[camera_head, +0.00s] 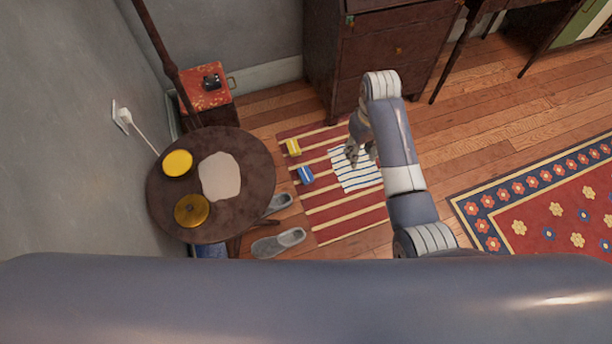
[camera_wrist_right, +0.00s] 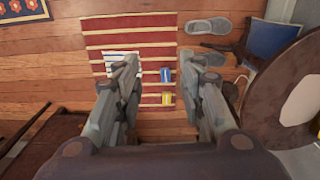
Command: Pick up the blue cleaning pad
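The blue cleaning pad (camera_head: 305,175) is a small blue block with a pale band, lying on the red and cream striped rug (camera_head: 325,215). It also shows in the right wrist view (camera_wrist_right: 166,76), between my fingers in the picture but well beyond them. My right gripper (camera_head: 361,153) is open and empty, its fingers spread wide in the right wrist view (camera_wrist_right: 161,60). In the head view it is to the right of the pad, over a white striped cloth (camera_head: 345,180). My left gripper is not in view.
A similar yellow pad (camera_head: 293,147) lies near the blue one. A round dark table (camera_head: 240,155) with yellow items stands left of the rug. Grey slippers (camera_head: 278,243) lie by it. A dark wooden cabinet (camera_head: 365,50) stands behind. Bare floor (camera_head: 470,130) is free at right.

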